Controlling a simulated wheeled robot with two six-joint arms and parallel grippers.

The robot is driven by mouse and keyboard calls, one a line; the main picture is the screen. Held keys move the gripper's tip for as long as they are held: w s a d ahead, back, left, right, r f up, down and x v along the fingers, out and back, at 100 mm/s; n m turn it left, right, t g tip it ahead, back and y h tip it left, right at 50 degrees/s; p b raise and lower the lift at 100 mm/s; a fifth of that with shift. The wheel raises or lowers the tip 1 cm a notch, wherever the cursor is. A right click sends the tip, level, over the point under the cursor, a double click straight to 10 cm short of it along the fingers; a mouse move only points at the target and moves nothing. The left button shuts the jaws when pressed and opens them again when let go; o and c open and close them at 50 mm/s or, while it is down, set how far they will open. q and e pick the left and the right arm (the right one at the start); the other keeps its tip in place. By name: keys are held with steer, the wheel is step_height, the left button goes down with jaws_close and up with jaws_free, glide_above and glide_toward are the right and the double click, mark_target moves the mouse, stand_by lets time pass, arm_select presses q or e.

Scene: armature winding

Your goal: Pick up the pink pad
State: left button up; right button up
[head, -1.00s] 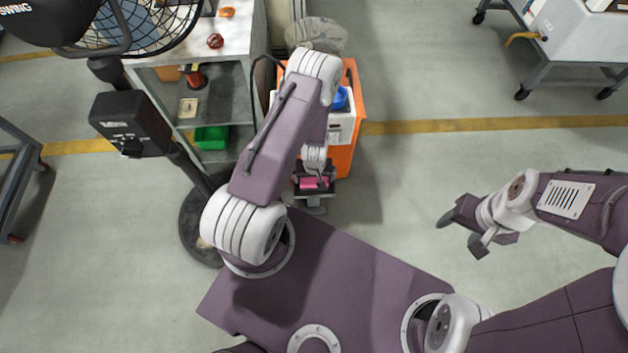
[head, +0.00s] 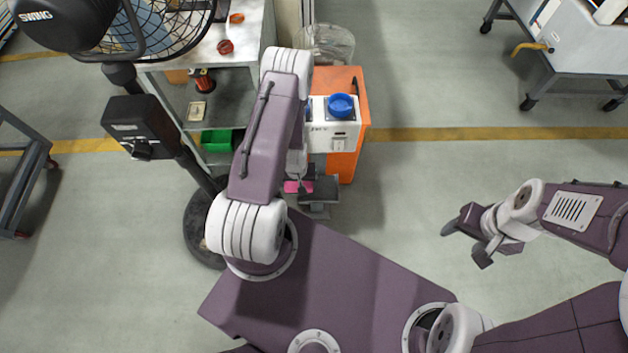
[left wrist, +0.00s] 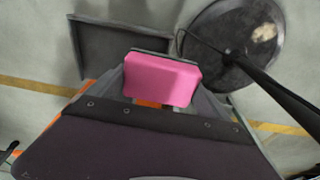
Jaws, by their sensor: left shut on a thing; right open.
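The pink pad (head: 298,187) shows in the head view just left of a dark stand top (head: 322,187), partly covered by my left arm. In the left wrist view the pad (left wrist: 162,80) fills the space between the fingers of my left gripper (left wrist: 165,95), which is shut on it. The dark stand top (left wrist: 120,42) lies below and beyond the pad there, with its surface bare. My left fingertips are mostly hidden in the head view. My right gripper (head: 465,240) is open and empty over clear floor at the right.
An orange cabinet (head: 352,155) with a white unit and blue cap (head: 341,105) stands behind the stand. A fan's round base (head: 203,228) and pole are close on the left, beside a metal shelf (head: 222,95). Floor to the right is free.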

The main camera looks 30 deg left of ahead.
arm_select(q)
steer(key=s+a, duration=0.6)
steer(key=a, duration=0.3)
steer(key=shift+a+p, duration=0.3)
steer(key=shift+p, duration=0.05)
